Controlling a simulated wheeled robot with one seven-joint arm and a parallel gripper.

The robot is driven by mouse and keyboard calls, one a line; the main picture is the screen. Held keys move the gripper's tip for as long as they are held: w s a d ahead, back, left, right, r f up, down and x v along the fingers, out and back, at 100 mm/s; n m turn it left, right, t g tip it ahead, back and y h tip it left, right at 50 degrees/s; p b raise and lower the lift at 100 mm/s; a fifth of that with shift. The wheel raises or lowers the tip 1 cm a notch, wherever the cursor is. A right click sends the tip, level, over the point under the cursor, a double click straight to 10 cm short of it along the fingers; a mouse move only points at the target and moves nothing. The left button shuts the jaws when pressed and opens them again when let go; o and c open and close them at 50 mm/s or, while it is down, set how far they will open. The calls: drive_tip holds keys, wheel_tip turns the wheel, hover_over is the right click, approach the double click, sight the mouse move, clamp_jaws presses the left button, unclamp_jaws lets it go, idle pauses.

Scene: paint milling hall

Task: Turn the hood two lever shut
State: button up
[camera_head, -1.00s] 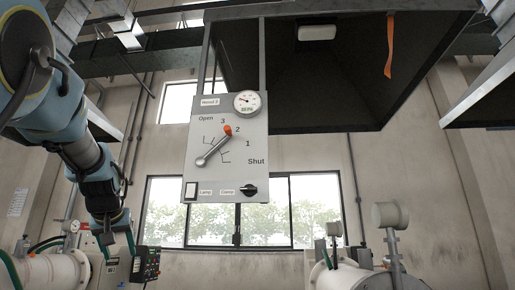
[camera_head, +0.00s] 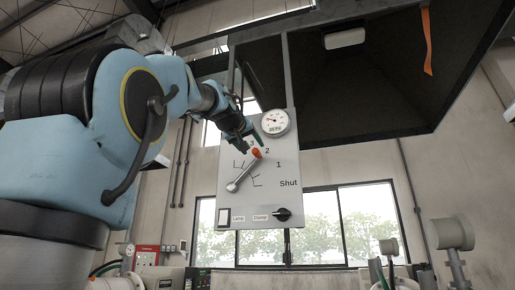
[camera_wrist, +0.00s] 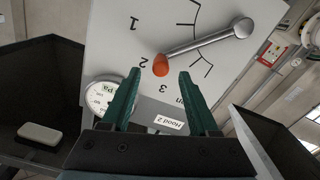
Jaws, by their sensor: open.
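The hood two lever (camera_head: 243,173) is a grey metal bar with an orange tip on a grey control panel (camera_head: 230,165). It slants up to the right from its pivot, the orange tip beside the mark 2; Shut is lower right. In the wrist view the lever (camera_wrist: 205,42) shows with its orange tip (camera_wrist: 160,65) between my open green fingertips. My gripper (camera_wrist: 159,73) is empty, and I cannot tell how far the tip is beyond the fingers. In the head view my gripper (camera_head: 252,144) is just above the tip and hides the Open label.
A round gauge (camera_head: 274,122) sits at the panel's top right. A black clamp knob (camera_head: 283,214) and a white lamp switch (camera_head: 223,216) are at its bottom. The dark hood (camera_head: 370,100) hangs behind to the right, with an orange strap (camera_head: 427,42).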

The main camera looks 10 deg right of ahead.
sight(255, 150)
drive_tip(key=shift+p+x, duration=0.95)
drive_tip(key=shift+x, duration=1.7)
drive_tip(key=shift+a, duration=0.1)
clamp_jaws()
